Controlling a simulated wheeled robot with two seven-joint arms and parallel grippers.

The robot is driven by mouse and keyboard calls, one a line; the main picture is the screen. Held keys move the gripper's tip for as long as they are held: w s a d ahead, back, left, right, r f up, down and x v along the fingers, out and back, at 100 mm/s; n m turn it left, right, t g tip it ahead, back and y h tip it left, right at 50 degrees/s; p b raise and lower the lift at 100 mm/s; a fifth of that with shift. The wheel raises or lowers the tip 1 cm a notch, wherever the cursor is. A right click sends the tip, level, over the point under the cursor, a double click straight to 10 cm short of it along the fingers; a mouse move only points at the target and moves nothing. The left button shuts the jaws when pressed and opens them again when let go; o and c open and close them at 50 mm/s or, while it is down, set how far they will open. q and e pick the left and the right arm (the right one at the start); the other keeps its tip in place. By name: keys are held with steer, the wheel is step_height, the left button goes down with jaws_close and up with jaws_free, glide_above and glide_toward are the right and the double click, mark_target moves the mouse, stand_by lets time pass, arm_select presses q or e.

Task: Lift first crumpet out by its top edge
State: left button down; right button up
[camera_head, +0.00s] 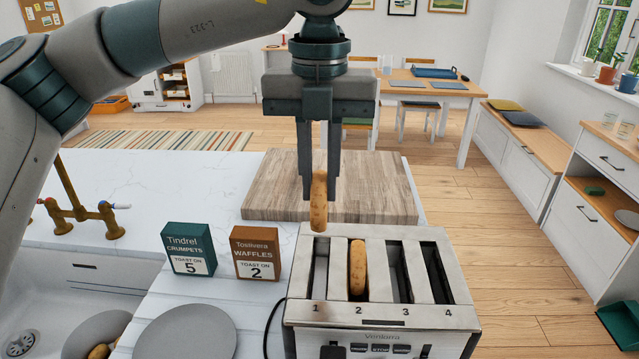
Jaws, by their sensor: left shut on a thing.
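My left gripper (319,190) is shut on a crumpet (318,204), seen edge-on and held upright by its upper part. The crumpet's lower end is above the toaster's slot 1, near its far end; whether it is fully clear of the slot is hard to tell. The silver toaster (436,315) has slots numbered 1 to 4. A second crumpet (358,265) stands in slot 2. Slots 3 and 4 look empty. My right gripper does not show.
A crumpets box (189,249) and a waffles box (256,253) stand left of the toaster. A wooden board (380,190) lies behind it. A grey plate (185,335) is at the front left, beside the sink (90,285).

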arm_select(q)
steer(key=shift+r+p, duration=1.3)
steer(key=shift+r, duration=1.95)
